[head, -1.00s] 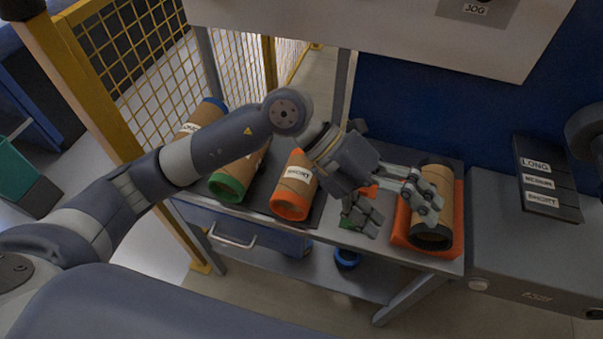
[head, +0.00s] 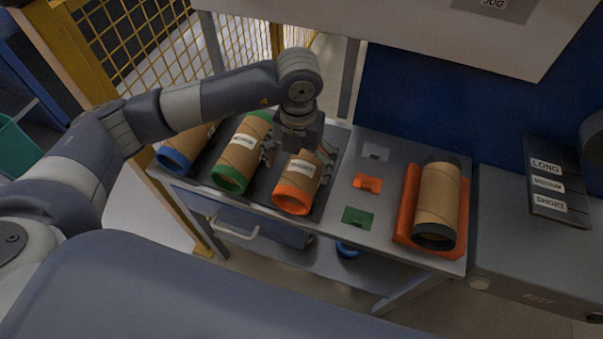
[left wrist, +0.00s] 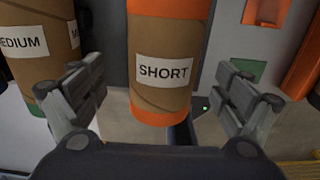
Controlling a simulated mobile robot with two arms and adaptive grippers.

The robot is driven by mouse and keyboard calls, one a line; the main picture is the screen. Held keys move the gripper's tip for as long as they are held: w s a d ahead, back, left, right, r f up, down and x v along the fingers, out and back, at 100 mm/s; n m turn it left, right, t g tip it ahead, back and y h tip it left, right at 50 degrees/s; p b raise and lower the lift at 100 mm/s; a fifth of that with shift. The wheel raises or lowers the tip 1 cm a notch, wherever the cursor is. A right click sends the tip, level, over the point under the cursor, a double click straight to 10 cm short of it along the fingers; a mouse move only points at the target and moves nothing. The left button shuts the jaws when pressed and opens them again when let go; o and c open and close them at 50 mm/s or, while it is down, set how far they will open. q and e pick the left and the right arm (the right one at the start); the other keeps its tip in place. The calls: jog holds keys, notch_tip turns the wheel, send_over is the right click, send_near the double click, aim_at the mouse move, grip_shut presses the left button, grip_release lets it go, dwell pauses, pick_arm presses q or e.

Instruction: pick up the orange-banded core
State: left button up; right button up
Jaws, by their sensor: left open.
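The orange-banded core (head: 298,183) is a brown tube with orange ends and a label reading SHORT. It lies on the cart top, right of the green-banded core (head: 240,155). In the left wrist view the orange-banded core (left wrist: 165,100) runs between my left gripper's fingers. My left gripper (head: 297,160) is open over the core, one finger on each side. In the left wrist view a gap shows between the core and each finger of the gripper (left wrist: 160,95). My right gripper is not in view.
A blue-banded core (head: 178,158) lies at the cart's left. A black-ended core (head: 438,200) rests on an orange tray (head: 402,232) at the right. Between are small grey, orange (head: 367,182) and green (head: 357,217) pieces. A white panel (head: 400,30) overhangs the back.

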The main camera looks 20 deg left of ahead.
pick_arm(q)
jog(key=f, duration=0.1)
jog(key=f+p, duration=0.1)
jog(key=f, duration=0.3)
jog(key=shift+w+d+p, duration=0.2)
jog(key=shift+w+p, duration=0.05)
jog(key=shift+p, duration=0.05)
jog(key=c, duration=1.4)
